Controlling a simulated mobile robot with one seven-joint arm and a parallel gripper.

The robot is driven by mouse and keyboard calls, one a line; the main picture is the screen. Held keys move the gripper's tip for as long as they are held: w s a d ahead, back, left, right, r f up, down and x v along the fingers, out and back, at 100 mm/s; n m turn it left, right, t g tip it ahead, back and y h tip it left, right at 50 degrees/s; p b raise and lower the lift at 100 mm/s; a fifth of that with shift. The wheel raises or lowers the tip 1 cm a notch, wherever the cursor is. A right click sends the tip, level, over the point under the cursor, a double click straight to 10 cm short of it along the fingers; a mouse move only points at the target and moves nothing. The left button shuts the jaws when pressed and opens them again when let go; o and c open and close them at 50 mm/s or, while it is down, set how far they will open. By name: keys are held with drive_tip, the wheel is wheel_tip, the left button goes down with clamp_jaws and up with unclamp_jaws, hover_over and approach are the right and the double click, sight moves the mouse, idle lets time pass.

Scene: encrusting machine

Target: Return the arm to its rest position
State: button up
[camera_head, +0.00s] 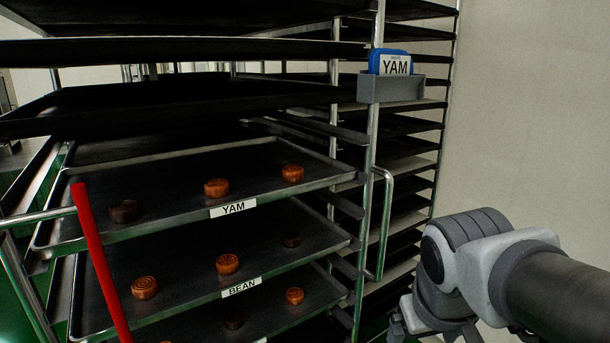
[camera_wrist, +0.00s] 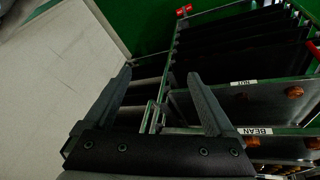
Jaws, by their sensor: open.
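My arm (camera_head: 480,265) reaches in from the lower right in the head view, bent beside the tray rack and in front of the pale wall.
A rack holds a YAM tray (camera_head: 160,210) and a BEAN tray (camera_head: 190,283), each with mooncakes. A blue YAM card (camera_head: 390,63) sits in a grey holder (camera_head: 391,89). A metal handle (camera_head: 384,225) sticks out from the rack. A red bar (camera_head: 99,260) stands at left.

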drive_tip(key=s+a+m+t+y, duration=0.1)
drive_tip(key=s+a, duration=0.1)
drive_tip(key=s, duration=0.3)
wheel_tip(320, 180, up, 9)
drive_tip(key=p, duration=0.8)
drive_tip(key=shift+s+r+p, duration=0.15)
drive_tip(key=shift+r+p, duration=0.05)
drive_tip(key=shift+p, duration=0.1)
drive_tip(key=shift+a, duration=0.1)
